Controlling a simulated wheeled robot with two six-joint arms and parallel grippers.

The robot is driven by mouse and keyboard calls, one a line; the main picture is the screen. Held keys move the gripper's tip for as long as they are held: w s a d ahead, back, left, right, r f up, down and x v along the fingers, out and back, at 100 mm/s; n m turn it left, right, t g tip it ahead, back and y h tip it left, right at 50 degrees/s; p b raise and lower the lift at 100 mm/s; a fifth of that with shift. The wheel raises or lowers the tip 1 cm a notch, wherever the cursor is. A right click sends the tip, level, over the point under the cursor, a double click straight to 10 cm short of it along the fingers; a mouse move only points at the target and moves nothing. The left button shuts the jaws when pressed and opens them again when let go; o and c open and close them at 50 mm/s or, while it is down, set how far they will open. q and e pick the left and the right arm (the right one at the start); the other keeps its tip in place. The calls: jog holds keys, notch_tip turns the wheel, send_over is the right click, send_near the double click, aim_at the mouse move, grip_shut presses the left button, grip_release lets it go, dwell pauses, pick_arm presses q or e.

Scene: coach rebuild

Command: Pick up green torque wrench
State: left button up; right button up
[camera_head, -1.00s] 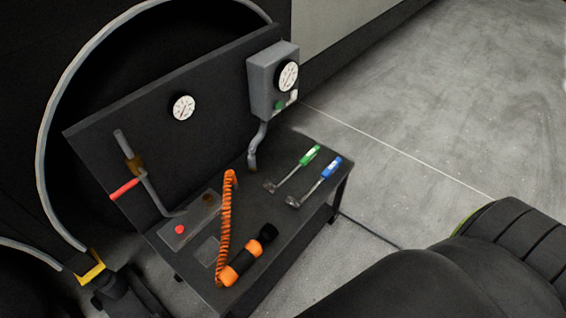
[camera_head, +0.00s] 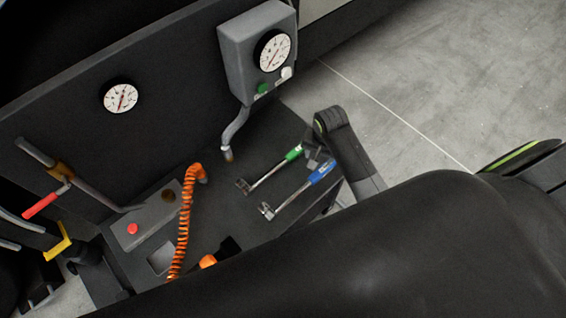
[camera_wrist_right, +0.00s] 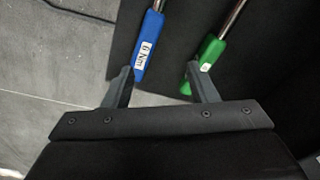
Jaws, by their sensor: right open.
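The green torque wrench (camera_head: 271,172) lies on the dark bench top, its green handle pointing up and right. The blue torque wrench (camera_head: 299,193) lies beside it, roughly parallel. My right gripper (camera_head: 317,158) is at the handle ends, open and empty, partly hidden by its own arm. In the right wrist view, the green handle (camera_wrist_right: 210,54) reaches down to my right-hand finger, which overlaps its end. The blue handle (camera_wrist_right: 150,48) is near my left-hand finger. I cannot tell whether either finger touches a handle. My left gripper is not in view.
A grey gauge box (camera_head: 237,58) with a bent pipe stands behind the wrenches. An orange coiled hose (camera_head: 184,222) and a grey plate with a red button (camera_head: 132,229) are to the left. My right arm hides the bench's front. Open floor (camera_head: 440,80) lies right.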

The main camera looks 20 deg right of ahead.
jog(key=w+a+r+m+g, duration=0.1)
jog(key=w+a+r+m, duration=0.3)
jog(key=w+r, duration=0.5)
jog(key=m+b, duration=0.1)
jog(key=b, duration=0.1)
send_over(296, 150)
jog(key=f, duration=1.2)
jog(key=shift+w, duration=0.2)
jog(key=shift+f+b, duration=0.35)
jog(key=shift+f, duration=0.55)
jog(key=f, duration=0.2)
jog(key=f+b, duration=0.1)
jog(key=shift+s+f, duration=0.3)
jog(key=shift+f, duration=0.55)
jog(key=shift+r, duration=0.1)
grip_shut()
